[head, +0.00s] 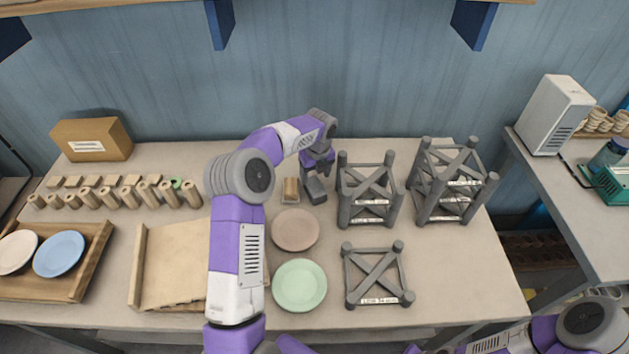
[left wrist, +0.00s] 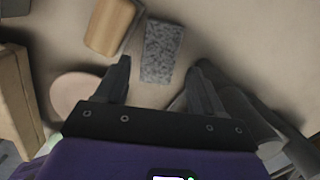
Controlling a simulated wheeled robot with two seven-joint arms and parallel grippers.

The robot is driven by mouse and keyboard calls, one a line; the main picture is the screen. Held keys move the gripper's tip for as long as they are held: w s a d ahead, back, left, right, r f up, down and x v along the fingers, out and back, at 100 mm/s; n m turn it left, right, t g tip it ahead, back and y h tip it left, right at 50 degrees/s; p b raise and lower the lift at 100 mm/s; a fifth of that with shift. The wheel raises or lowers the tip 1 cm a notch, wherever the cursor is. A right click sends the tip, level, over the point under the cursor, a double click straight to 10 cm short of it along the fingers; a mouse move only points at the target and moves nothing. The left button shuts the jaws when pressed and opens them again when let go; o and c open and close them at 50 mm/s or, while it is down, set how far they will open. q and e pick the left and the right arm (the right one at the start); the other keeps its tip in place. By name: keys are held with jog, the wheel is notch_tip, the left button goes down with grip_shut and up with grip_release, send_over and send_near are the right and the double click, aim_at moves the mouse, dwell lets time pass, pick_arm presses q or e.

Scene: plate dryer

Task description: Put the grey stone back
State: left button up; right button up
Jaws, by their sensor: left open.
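The grey stone (left wrist: 161,52) is a speckled rectangular block lying on the table in the left wrist view. It also shows in the head view (head: 316,191), just in front of my left gripper (head: 318,168). In the left wrist view the two dark fingers of my left gripper (left wrist: 160,82) are spread apart, with nothing between the tips. The stone lies just beyond the fingertips, roughly in line with the gap. My right arm shows at the lower right of the head view, but its gripper is out of sight.
A tan block (head: 291,190) lies close left of the stone. Grey racks (head: 369,192) stand close to its right. A pinkish plate (head: 295,230) and a green plate (head: 300,285) lie nearer. A wooden tray (head: 139,266) and several wooden cylinders (head: 109,197) are left.

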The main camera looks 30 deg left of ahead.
aim_at(316, 188)
pick_arm(q)
jog(key=r, duration=0.5)
jog(key=shift+s+d+p, duration=0.2)
jog(key=shift+d+p, duration=0.05)
jog(key=shift+p, duration=0.1)
